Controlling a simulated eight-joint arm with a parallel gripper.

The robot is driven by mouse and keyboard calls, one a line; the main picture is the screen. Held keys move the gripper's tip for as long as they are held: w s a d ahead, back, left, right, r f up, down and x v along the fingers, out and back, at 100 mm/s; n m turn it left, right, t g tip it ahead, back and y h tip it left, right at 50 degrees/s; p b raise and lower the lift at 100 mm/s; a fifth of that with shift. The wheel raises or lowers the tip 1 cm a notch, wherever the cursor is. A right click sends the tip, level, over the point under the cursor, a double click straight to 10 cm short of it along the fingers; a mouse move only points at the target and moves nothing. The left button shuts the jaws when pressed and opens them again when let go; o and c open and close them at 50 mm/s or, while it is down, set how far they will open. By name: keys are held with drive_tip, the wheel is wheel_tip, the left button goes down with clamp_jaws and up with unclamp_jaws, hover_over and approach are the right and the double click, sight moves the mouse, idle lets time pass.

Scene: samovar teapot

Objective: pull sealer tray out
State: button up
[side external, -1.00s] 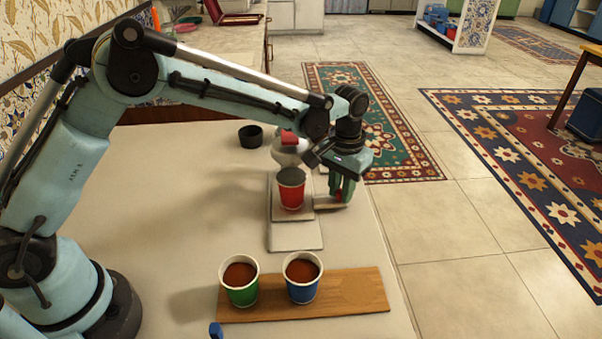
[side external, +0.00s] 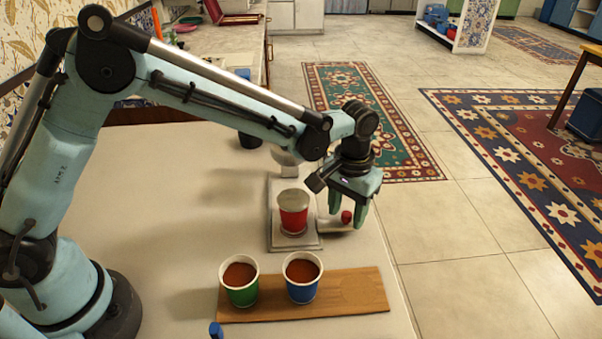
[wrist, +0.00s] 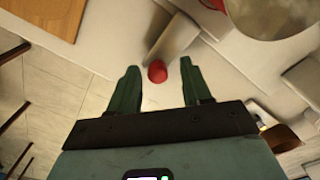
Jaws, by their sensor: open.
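The sealer tray (side external: 315,238) is out at the near end of the sealer's pale base, carrying a red cup (side external: 293,220) with a flat greyish top. Its pale handle plate (side external: 332,224) juts right and ends in a red knob (side external: 346,217). In the wrist view the knob (wrist: 157,72) lies between my gripper's spread fingers, with a gap on both sides. My gripper (side external: 347,214) is open around the knob, pointing down. The cup's top (wrist: 272,14) shows at the upper right of the wrist view. The sealer body is partly hidden behind my arm.
A wooden board (side external: 350,292) in front holds a green cup (side external: 240,284) and a blue cup (side external: 303,280) of dark drink. A small blue object (side external: 216,330) lies at the near edge. A dark round cup (side external: 250,138) stands behind. The table's right edge is close to my gripper.

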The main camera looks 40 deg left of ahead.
wheel_tip(320, 180, up, 12)
idle(0.6)
drive_tip(key=s+a+r+t, duration=0.35)
drive_tip(key=s+a, duration=0.25)
drive_tip(key=a, duration=0.4)
drive_tip(key=s+a+f+t, duration=0.3)
drive_tip(key=s+a, duration=0.5)
drive_tip(key=s, duration=0.1)
drive_tip(key=shift+f+t, duration=0.35)
drive_tip(key=shift+f, duration=0.05)
